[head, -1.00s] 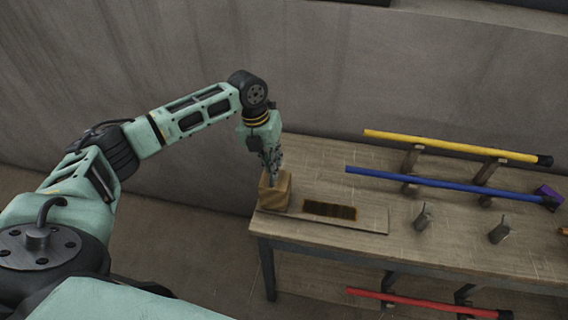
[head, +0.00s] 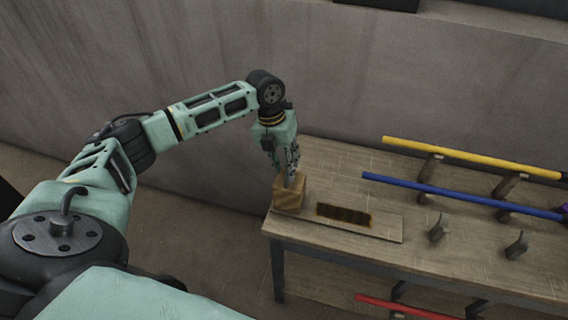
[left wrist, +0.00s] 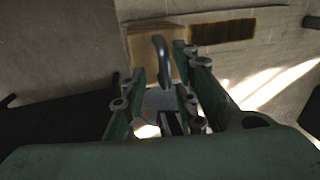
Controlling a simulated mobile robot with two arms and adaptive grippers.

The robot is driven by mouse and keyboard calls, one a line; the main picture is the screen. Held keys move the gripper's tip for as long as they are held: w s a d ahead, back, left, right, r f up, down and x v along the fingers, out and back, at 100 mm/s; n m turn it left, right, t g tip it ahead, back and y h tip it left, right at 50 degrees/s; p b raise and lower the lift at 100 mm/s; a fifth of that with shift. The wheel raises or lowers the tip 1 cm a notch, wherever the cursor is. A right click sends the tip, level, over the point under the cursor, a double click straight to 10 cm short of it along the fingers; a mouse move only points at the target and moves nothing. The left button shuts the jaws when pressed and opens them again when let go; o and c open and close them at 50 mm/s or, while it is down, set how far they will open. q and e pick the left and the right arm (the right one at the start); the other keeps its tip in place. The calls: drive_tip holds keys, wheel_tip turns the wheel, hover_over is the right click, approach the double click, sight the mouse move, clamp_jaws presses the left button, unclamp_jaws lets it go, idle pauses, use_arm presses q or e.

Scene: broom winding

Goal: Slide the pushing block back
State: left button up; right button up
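The pushing block (head: 288,198) is a light wooden block at the left end of a thin board on the table. It also shows in the left wrist view (left wrist: 142,45), with a grey curved metal handle (left wrist: 161,47) in front of it. My left gripper (head: 289,178) points down at the top of the block. In the left wrist view its fingers (left wrist: 160,75) stand apart on either side of the handle, with gaps beside it. Whether a finger touches the block is hidden. My right gripper is not in view.
The board (head: 388,232) has a dark brown strip (head: 343,215) just right of the block. Yellow (head: 470,158) and blue (head: 450,193) poles rest on brackets to the right. A red pole (head: 400,306) is lower, in front of the table (head: 335,157). A wall stands behind.

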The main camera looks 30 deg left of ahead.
use_arm(q)
wheel_tip(320, 180, up, 12)
drive_tip(key=a, duration=0.2)
drive_tip(key=shift+s+a+f, duration=0.15)
drive_tip(key=shift+s+a, duration=0.1)
drive_tip(key=shift+s, duration=0.15)
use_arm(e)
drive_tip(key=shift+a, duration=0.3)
use_arm(q)
drive_tip(key=shift+d+f, duration=0.1)
